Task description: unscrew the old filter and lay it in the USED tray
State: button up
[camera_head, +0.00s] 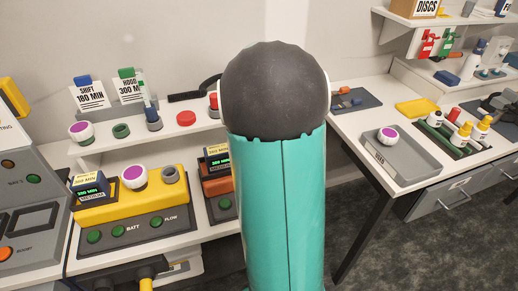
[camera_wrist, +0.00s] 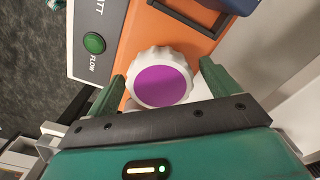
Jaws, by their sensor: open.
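In the wrist view an old filter (camera_wrist: 160,82), a white ridged cap with a purple top, sits on the orange unit (camera_wrist: 150,30). My gripper (camera_wrist: 163,72) is open, with one green finger at each side of the filter. Small gaps seem to show between the fingers and the cap. In the head view the arm hides my gripper and this filter; only the left part of the orange unit shows (camera_head: 217,185). The grey USED tray (camera_head: 425,160) lies on the right table and holds another purple-topped white filter (camera_head: 388,136).
Left of the orange unit stands a yellow unit (camera_head: 110,212) with a purple-topped filter (camera_head: 133,176). A shelf (camera_head: 100,146) behind carries another such filter (camera_head: 80,131) and a red cap (camera_head: 186,118). A bottle rack (camera_head: 448,138) stands right of the tray. A gap separates the tables.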

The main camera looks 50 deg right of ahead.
jog(key=m, duration=1)
jog(key=shift+m, duration=0.3)
jog(key=c, duration=1.1)
jog(key=n, duration=1.3)
jog(key=shift+n, duration=0.3)
jog(key=n, duration=0.3)
jog(key=shift+n, duration=0.4)
jog(key=n, duration=0.3)
jog(key=shift+n, duration=0.3)
jog(key=n, duration=0.6)
jog(key=shift+r+n, duration=0.1)
jog(key=shift+n, duration=0.2)
jog(key=o, duration=1.1)
